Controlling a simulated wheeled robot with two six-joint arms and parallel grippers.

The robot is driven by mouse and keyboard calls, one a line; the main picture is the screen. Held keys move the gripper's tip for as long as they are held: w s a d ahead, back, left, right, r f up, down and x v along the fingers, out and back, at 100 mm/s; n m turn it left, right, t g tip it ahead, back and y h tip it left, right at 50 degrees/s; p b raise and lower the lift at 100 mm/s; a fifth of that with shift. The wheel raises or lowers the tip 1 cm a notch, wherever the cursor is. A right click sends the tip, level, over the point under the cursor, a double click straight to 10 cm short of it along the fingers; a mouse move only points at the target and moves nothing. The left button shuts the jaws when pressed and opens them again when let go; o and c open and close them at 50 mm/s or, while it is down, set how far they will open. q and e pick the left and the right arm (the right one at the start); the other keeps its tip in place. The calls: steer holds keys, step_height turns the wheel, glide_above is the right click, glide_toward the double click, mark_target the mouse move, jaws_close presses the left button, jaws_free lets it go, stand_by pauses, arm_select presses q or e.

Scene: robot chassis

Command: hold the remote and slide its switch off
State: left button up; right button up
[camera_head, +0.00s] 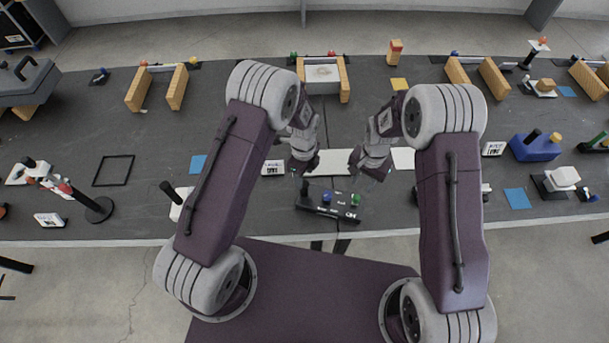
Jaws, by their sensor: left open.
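The remote (322,207) looks like a dark box lying flat near the table's front edge, in the middle of the head view. It has a blue knob, a green knob, white lettering and a small upright dark piece at its left end; which part is the switch is too small to tell. My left gripper (303,166) is open and empty, above and behind the remote's left end. My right gripper (370,166) looks open and empty, behind and to the right of the remote's right end. Neither gripper visibly touches it.
The dark table (240,78) is crowded. A wooden frame with a white piece (322,73) stands behind the grippers. A blue block (536,148) stands at right, a thin black square frame (114,171) lies at left. A white strip (335,162) lies behind the remote.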

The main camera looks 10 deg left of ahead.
mark_target(305, 189)
arm_select(q)
steer(key=shift+s+d+f, duration=0.15)
steer(key=shift+s+f, duration=0.05)
steer(key=shift+s, duration=0.05)
step_height(305, 189, down, 9)
steer(key=shift+w, duration=0.1)
jaws_close()
stand_by(1.0)
